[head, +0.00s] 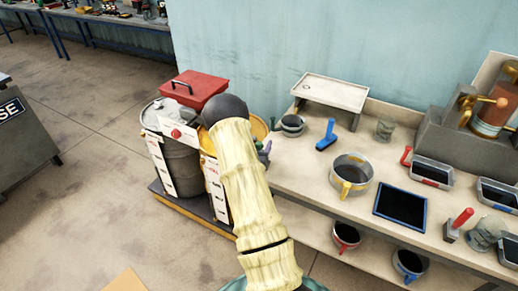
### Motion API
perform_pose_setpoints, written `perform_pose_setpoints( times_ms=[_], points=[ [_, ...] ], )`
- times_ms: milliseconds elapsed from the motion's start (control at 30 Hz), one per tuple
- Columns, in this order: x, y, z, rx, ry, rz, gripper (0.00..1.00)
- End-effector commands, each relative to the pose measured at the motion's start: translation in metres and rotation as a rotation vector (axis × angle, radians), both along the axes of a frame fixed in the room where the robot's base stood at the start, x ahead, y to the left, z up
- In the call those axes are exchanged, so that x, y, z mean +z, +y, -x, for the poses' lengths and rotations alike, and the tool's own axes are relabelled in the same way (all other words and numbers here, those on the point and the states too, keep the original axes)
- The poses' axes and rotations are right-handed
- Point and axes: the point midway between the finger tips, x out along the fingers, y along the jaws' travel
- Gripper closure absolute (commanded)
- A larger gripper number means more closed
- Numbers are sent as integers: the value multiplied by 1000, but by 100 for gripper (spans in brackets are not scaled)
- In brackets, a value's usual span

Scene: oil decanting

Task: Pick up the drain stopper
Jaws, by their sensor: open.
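I cannot make out the drain stopper with certainty. My arm, in a pale yellow ribbed sleeve with a dark round joint, rises from the bottom middle and covers part of the drums. My gripper is not visible; the arm hides whatever lies behind it. A grey drum (182,168) with paper labels and a red round knob (176,133) stands left of the arm. A yellow drum (259,128) stands mostly behind the arm. Small green and purple items at its right edge are too small to identify.
A red box (196,87) with a handle sits behind the drums. The workbench (300,182) at right carries a large metal pot (351,171), a blue-handled brush (327,136), a dark blue-rimmed tray (400,207) and a raised shelf (334,91).

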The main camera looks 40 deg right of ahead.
Motion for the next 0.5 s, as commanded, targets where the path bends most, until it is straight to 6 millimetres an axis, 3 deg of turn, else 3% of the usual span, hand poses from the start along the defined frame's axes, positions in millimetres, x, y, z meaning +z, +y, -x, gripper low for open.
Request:
perform_pose_setpoints(
  times_ms=[467, 500],
  points=[
    [0, 0, 0, 1, -1, -1, 44],
    [0, 0, 0, 1, -1, -1, 48]
  ],
)
